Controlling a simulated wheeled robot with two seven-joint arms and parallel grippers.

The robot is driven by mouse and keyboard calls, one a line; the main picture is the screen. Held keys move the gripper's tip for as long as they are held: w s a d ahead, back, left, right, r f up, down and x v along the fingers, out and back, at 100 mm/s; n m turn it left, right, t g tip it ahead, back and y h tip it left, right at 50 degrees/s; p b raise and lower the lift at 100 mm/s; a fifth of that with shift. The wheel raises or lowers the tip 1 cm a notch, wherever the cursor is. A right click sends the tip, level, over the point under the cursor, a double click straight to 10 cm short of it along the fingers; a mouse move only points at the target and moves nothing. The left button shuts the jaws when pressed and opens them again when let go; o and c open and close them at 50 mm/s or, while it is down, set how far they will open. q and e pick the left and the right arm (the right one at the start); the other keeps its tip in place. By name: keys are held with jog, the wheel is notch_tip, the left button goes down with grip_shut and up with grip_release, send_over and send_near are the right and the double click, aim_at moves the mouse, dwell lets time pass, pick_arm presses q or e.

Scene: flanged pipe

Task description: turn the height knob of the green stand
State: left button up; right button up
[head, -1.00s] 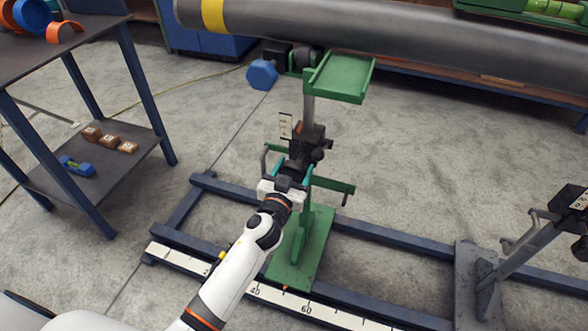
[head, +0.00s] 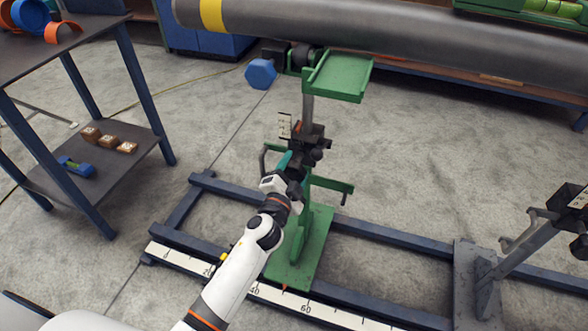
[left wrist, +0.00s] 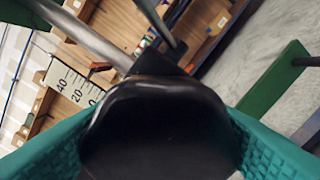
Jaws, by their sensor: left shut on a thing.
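The green stand (head: 313,235) stands upright on the blue floor rails, with a green top plate (head: 338,76) on a grey post. A dark clamp block (head: 312,135) with a small scale sits on the post. My left gripper (head: 288,164) is at the stand just below this block. In the left wrist view, its teal fingers lie on both sides of a black rounded knob (left wrist: 155,128) and are shut on it. In the head view the gripper mostly hides this knob. My right gripper is not in view.
A grey pipe (head: 420,38) with a yellow band runs across the top. A blue hexagonal knob (head: 260,74) is beside the stand's top. A dark shelf table (head: 100,160) is at left. Another stand (head: 530,240) is at right. A ruler strip (head: 320,310) runs along the front rail.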

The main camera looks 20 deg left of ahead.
pick_arm(q)
jog(key=shift+f+m, duration=0.1)
jog(key=shift+m, duration=1.5)
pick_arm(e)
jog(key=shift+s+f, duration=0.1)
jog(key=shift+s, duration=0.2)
pick_arm(q)
jog(key=shift+d, duration=0.1)
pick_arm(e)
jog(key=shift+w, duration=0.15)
pick_arm(q)
jog(key=o, duration=1)
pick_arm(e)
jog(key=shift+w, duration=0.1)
